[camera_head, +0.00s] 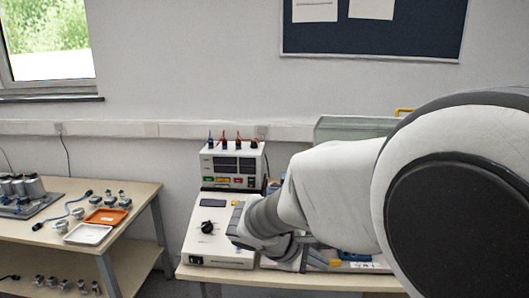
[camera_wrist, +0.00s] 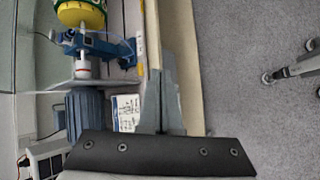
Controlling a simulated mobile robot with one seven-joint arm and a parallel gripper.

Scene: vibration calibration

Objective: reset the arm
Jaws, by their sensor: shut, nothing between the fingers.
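My arm (camera_head: 340,185) reaches from the right of the head view over the bench, its far end by the white unit with a black dial (camera_head: 215,232). The fingers of my gripper cannot be made out there. In the wrist view my gripper (camera_wrist: 168,62) shows as narrow grey fingers, shut and empty, rising from a dark bar with screws (camera_wrist: 160,153). They lie across the view of a pale table edge.
A white instrument with several coloured plugs (camera_head: 232,163) stands behind the dial unit. A left table holds an orange tray (camera_head: 106,216) and a white tray (camera_head: 88,234). The wrist view shows a blue device (camera_wrist: 100,48), a yellow-green cylinder (camera_wrist: 80,12) and open grey floor (camera_wrist: 250,80).

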